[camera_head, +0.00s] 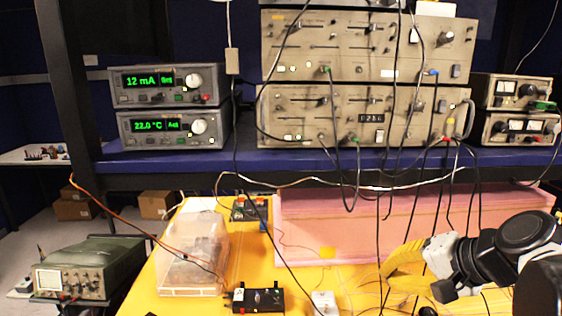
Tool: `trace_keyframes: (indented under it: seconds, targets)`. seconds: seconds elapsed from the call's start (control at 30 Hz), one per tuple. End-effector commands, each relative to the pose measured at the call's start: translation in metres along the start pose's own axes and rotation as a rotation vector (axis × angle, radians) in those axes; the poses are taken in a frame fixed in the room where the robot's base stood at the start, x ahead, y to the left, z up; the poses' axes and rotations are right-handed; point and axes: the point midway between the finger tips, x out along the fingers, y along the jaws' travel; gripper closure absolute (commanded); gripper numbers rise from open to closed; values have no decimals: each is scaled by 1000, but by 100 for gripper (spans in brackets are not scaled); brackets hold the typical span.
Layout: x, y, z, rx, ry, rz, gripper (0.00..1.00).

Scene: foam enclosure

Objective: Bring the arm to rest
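My arm comes in from the lower right edge, with black joints and a pale grey wrist part. My gripper (446,290) appears as a dark shape at the arm's end, small and partly cut off by view and arm, so its fingers cannot be made out. It is low over the right part of the yellow table (345,275), in front of the pink foam enclosure (320,225). A yellow curved piece (404,263) shows just left of the wrist. I cannot tell whether they touch. Nothing is clearly seen held.
Cables hang from the instruments (365,115) on the blue shelf (280,160) down to the table. A clear plastic box (195,255), a small black device (257,300) and a white block (324,303) stand on the table. An oscilloscope (85,268) stands at the lower left.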

Motion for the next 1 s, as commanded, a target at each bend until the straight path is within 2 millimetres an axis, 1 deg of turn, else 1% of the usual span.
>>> trace_keyframes:
  seconds: [0.03, 0.07, 0.1, 0.17, 0.2, 0.27, 0.3, 0.4, 0.43, 0.5, 0.6, 0.7, 1.0]
  targets:
    - [33, 35, 27, -73, -3, 48, 100]
    - [43, 49, 38, -118, -3, 78, 100]
    - [57, 67, 52, -180, 1, 117, 100]
    - [76, 95, 71, -276, 7, 174, 100]
    - [88, 114, 83, -342, 11, 210, 100]
    - [105, 141, 99, -440, 20, 258, 100]
    - [115, 157, 108, -504, 27, 287, 100]
    - [135, 190, 124, -647, 46, 348, 100]
    - [140, 198, 127, -685, 51, 362, 100]
    - [148, 212, 133, -756, 63, 389, 100]
    - [153, 223, 137, -821, 74, 413, 100]
    - [154, 226, 138, -846, 80, 422, 100]
    - [154, 226, 138, -846, 80, 422, 100]
